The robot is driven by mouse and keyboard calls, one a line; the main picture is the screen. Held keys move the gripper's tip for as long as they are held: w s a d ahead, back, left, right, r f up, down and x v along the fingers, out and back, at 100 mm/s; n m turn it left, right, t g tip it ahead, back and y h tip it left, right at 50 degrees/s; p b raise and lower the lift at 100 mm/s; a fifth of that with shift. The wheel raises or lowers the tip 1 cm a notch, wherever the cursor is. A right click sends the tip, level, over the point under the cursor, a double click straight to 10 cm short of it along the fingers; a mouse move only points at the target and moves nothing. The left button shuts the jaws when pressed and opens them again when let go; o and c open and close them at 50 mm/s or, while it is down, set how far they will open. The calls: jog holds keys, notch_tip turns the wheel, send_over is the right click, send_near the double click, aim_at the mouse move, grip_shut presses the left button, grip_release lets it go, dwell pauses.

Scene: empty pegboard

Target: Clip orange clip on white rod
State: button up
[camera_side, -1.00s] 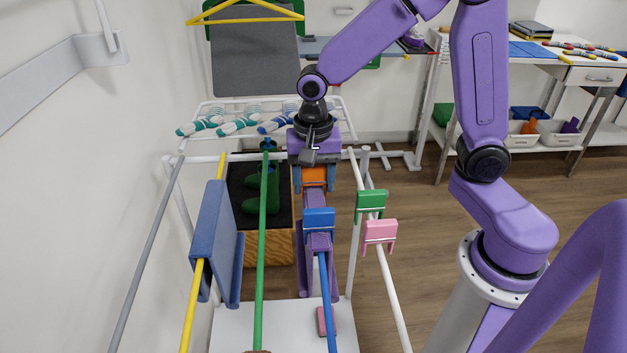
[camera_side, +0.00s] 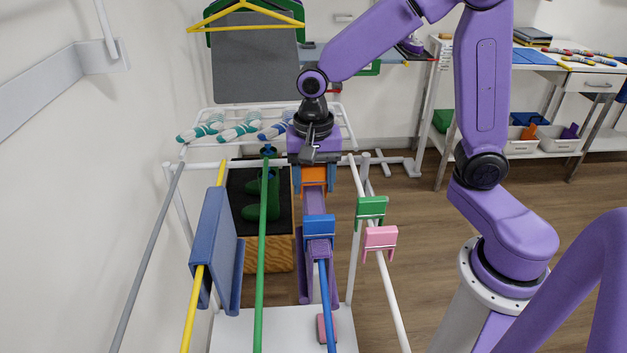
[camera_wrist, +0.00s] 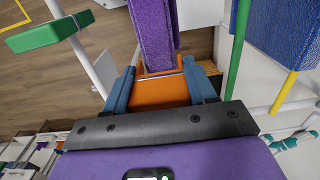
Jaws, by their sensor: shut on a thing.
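My gripper (camera_side: 313,182) has blue fingers shut on the orange clip (camera_side: 314,176), behind the blue clip. In the wrist view the orange clip (camera_wrist: 160,92) sits between both fingers of my gripper (camera_wrist: 162,88). The white rod (camera_side: 390,295) runs front to back to the right of my gripper. A green clip (camera_side: 371,207) and a pink clip (camera_side: 381,239) sit on it. The orange clip is apart from the white rod, to its left. In the wrist view the green clip (camera_wrist: 48,32) is at the upper left. The orange clip's far end is partly hidden.
A blue clip (camera_side: 319,227) and purple cloth (camera_side: 315,205) are at the blue rod (camera_side: 327,300), close to my gripper. A green rod (camera_side: 262,240) and a yellow rod (camera_side: 190,310) with blue cloth (camera_side: 212,235) lie left. The white rod's front stretch is bare.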

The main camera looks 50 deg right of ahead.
jog(key=shift+r, duration=0.25)
dwell(0.3)
jog(key=shift+r, duration=2.1)
jog(key=o, duration=0.4)
jog(key=c, duration=0.3)
jog(key=d+r, duration=0.1)
jog(key=d, duration=0.7)
jog(key=s+d+r, duration=0.1)
jog(key=d, duration=0.4)
jog(key=shift+r, duration=0.3)
